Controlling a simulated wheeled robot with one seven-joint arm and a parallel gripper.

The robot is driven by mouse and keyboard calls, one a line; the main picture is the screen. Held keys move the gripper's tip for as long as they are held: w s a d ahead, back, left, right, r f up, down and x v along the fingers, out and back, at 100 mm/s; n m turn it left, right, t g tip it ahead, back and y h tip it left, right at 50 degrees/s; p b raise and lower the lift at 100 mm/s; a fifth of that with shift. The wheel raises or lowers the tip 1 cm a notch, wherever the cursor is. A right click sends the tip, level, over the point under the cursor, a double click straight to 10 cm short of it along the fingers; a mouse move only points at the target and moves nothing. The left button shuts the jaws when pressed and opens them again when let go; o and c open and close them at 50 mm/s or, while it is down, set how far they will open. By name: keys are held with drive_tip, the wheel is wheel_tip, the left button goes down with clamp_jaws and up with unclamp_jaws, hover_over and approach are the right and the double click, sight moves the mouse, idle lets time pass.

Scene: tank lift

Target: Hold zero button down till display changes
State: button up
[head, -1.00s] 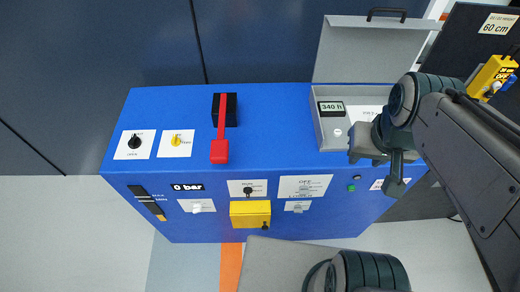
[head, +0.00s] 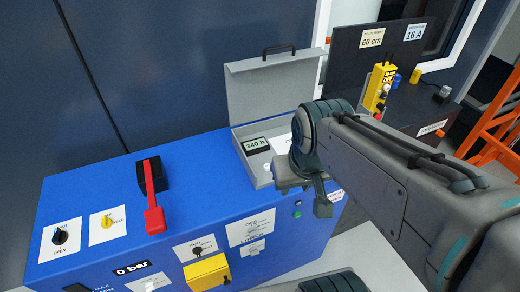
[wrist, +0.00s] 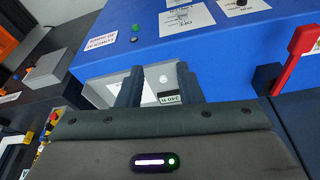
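The hour display (head: 256,145) reads "340 h" and sits in an open grey box (head: 239,158) on top of the blue cabinet (head: 100,185). The display also shows in the wrist view (wrist: 172,98), upside down. A small round white button (wrist: 163,79) sits beside it; I cannot read a zero label on it. In the head view, my gripper (head: 306,196) hangs over the front right of the box. In the wrist view, my gripper (wrist: 159,68) is open and empty, its two fingers apart with the button between them in the picture. I see no contact.
The box's grey lid (head: 273,92) stands raised behind it. A red lever (head: 153,200) rises from the cabinet top on the left. A yellow control pendant (head: 379,87) hangs on a dark panel at the right. An orange ladder (head: 495,130) stands at far right.

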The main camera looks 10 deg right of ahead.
drive_tip(key=shift+c, duration=0.3)
clamp_jaws()
idle(1.6)
